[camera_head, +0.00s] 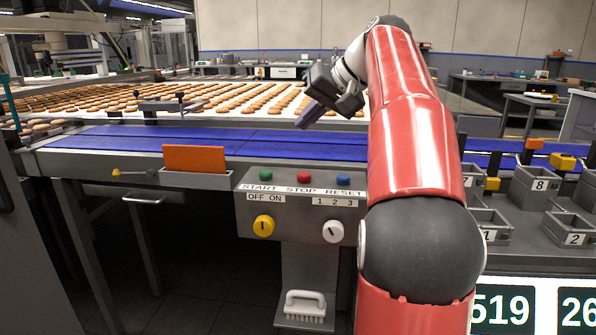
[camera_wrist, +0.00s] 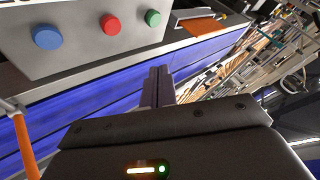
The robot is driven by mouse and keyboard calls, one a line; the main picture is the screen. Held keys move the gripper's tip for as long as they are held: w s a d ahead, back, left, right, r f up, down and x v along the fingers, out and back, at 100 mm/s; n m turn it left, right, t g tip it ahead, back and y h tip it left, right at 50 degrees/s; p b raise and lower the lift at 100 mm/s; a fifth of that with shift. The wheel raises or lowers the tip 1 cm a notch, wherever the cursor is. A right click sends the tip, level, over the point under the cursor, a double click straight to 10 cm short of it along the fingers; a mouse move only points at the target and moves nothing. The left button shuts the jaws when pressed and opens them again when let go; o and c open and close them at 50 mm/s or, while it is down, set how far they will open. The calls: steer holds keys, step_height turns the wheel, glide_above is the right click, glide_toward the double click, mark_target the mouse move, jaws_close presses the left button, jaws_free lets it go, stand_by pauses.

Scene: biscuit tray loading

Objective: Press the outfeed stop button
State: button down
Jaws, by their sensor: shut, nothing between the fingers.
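In the wrist view the red button (camera_wrist: 111,23) shows between the blue (camera_wrist: 47,36) and green (camera_wrist: 152,17) ones. My gripper (camera_head: 308,116) is shut and empty, above the blue conveyor and apart from the panel. In the wrist view its closed fingers (camera_wrist: 157,76) lie below the red and green buttons in the picture.
A yellow OFF/ON knob (camera_head: 264,226) and a white 1-2-3 selector (camera_head: 333,232) are lower on the panel. The blue conveyor (camera_head: 240,139) runs behind it, with biscuits beyond. An orange plate (camera_head: 195,159) stands left. Grey numbered bins (camera_head: 533,190) are right. A white brush (camera_head: 305,305) lies below.

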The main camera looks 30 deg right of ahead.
mark_target(308, 176)
steer(key=shift+d+r, duration=0.2)
steer(key=shift+d, duration=0.05)
step_height(308, 176, down, 9)
steer(key=b, duration=0.5)
steer(key=shift+b, duration=0.4)
stand_by(1.9)
steer(key=shift+f, duration=0.35)
